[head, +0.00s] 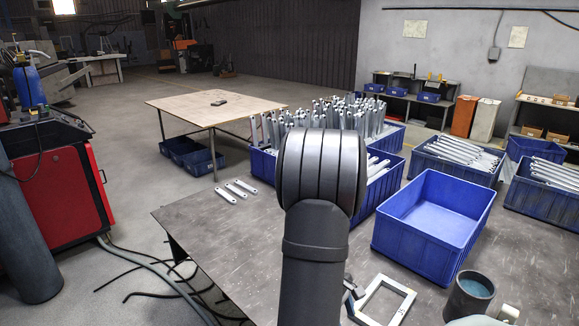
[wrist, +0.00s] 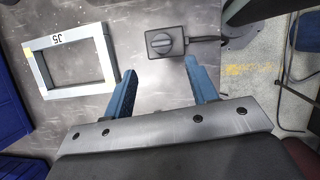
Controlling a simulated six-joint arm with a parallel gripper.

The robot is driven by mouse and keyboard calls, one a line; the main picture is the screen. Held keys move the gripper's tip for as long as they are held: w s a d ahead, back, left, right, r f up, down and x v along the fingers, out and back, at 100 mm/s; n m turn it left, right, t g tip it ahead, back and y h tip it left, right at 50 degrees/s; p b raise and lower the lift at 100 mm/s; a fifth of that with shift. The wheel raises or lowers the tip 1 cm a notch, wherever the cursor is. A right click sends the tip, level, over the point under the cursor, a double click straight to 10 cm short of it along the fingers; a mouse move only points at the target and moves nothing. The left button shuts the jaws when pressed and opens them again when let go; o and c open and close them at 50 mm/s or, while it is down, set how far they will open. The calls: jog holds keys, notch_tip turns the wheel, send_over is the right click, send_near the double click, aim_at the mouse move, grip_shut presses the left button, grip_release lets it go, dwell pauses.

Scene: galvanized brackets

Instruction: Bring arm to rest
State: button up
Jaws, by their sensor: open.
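My gripper (wrist: 160,66) shows in the wrist view with its two blue fingers spread wide apart and nothing between them. It points at the dark metal table (head: 190,216). In the head view my arm stands in the middle and hides most of my gripper.
An empty blue bin (head: 389,233) stands right of my arm. A blue bin full of upright pale brackets (head: 262,166) is behind the arm. A dark cup (head: 470,297) stands at the front right. The table's left part is mostly clear.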

jog(key=shift+m+g, duration=0.3)
jog(key=shift+m, duration=0.6)
jog(key=x, duration=0.6)
jog(key=shift+d+f, duration=0.2)
jog(key=shift+f, duration=0.15)
jog(key=shift+o, duration=0.5)
jog(key=o, duration=0.9)
jog(key=shift+w, duration=0.15)
jog(key=shift+o, duration=0.2)
jog(key=w+d+r+m+t, duration=0.1)
jog(key=w+d+r+m, duration=0.2)
jog(key=w+r+m, duration=0.55)
jog(key=w+d+r+m+t, duration=0.1)
jog(key=w+d+r+m, duration=0.1)
jog(key=w+r+m, duration=0.6)
jog(key=w+d+f, duration=0.2)
jog(key=d+f, duration=0.2)
jog(key=f, duration=0.6)
jog(key=shift+f+m+h, duration=0.4)
jog(key=shift+m, duration=0.05)
